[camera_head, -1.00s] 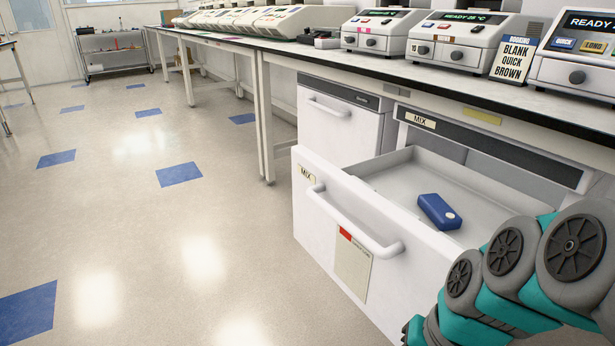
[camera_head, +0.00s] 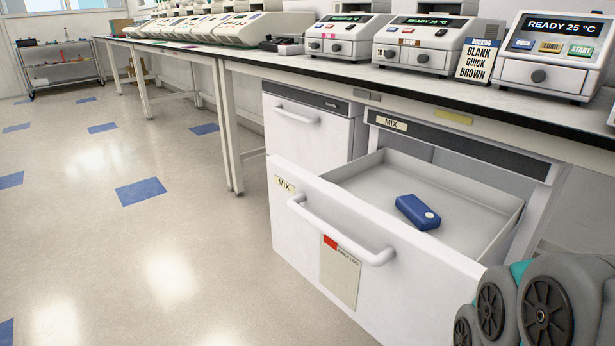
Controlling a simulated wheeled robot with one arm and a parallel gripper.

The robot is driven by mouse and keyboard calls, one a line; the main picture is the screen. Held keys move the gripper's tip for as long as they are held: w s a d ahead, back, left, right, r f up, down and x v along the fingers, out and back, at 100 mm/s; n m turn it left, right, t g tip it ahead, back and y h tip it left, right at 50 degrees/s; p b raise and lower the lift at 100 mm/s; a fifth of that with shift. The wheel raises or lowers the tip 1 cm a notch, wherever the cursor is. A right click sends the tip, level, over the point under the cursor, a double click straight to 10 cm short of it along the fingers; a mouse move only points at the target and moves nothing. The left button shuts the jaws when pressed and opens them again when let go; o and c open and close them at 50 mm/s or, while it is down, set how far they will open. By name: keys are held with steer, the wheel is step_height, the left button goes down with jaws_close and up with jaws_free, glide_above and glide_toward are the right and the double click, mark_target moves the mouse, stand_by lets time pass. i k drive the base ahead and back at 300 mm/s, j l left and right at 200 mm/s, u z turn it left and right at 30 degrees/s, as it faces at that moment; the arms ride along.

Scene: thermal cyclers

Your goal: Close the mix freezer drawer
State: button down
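The mix freezer drawer (camera_head: 292,235) is pulled well out from its cabinet (camera_head: 460,135) under the bench. Its white front has a "MIX" label, a horizontal bar handle (camera_head: 340,232) and a hanging paper card with a red corner. A dark blue block (camera_head: 418,212) with a round white spot lies inside on the grey drawer floor. My arm shows at the lower right, near the drawer's right front corner. My gripper is out of view.
A closed drawer unit (camera_head: 308,130) stands left of the open drawer. The floor to the left (camera_head: 110,250) is clear. A cart (camera_head: 60,65) stands far back.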

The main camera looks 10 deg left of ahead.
mark_target(401, 284)
steer(key=k+j+z, duration=0.2)
steer(key=j, duration=0.2)
steer(key=j+z, duration=0.25)
steer(key=j, duration=0.15)
steer(key=k+j+z, duration=0.2)
steer(key=j, duration=0.2)
steer(key=i, duration=0.05)
